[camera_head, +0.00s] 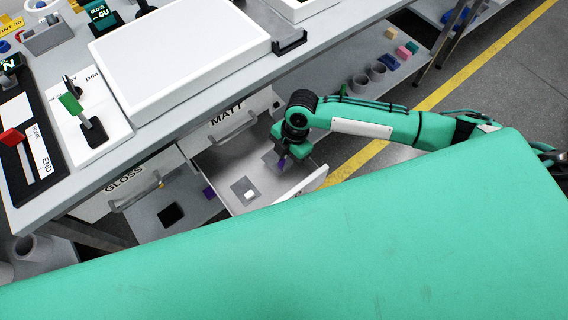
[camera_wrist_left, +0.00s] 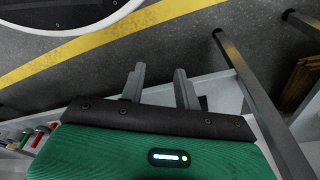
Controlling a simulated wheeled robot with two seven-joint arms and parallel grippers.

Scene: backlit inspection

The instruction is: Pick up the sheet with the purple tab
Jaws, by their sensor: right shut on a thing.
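My right gripper (camera_head: 283,161) reaches down into the open MATT drawer (camera_head: 222,166). It is shut on the purple tab (camera_head: 282,162) of a grey sheet (camera_head: 270,158) at the drawer's right side. The gripper hides part of that sheet, and I cannot tell whether it is lifted off the drawer floor. Another grey sheet with a white tab (camera_head: 245,190) lies nearer in the drawer. My left gripper (camera_wrist_left: 160,88) shows in the left wrist view with its fingers apart and nothing between them.
The bench above holds a white light panel (camera_head: 180,50) and a green-handled slider (camera_head: 71,104). The GLOSS drawer (camera_head: 128,183) is to the left. A dark square (camera_head: 171,214) and a purple block (camera_head: 208,192) are lower down.

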